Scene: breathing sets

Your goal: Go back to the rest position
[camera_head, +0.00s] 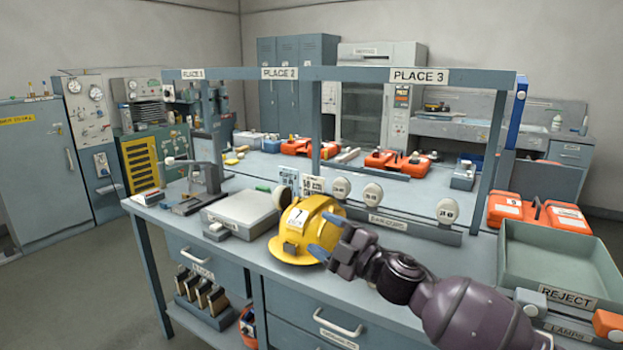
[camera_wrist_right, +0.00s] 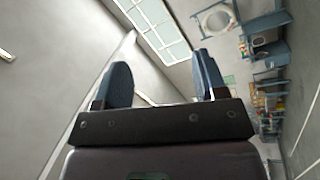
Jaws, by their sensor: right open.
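My right gripper (camera_head: 325,234) is in front of the yellow helmet (camera_head: 301,222) in the head view and hides part of its right side. In the right wrist view the two blue fingers of the right gripper (camera_wrist_right: 161,82) stand wide apart with nothing between them. The helmet sits on the workbench (camera_head: 440,262) and bears a white label with a 7. I cannot tell whether the gripper touches it. My left gripper is not in view.
A grey box (camera_head: 239,208) lies left of the helmet. A green-grey REJECT tray (camera_head: 555,262) stands at the bench's right end, with orange cases (camera_head: 540,210) behind it. Round white discs (camera_head: 373,193) line the back. A frame (camera_head: 350,74) labelled PLACE 1 to 3 spans the bench.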

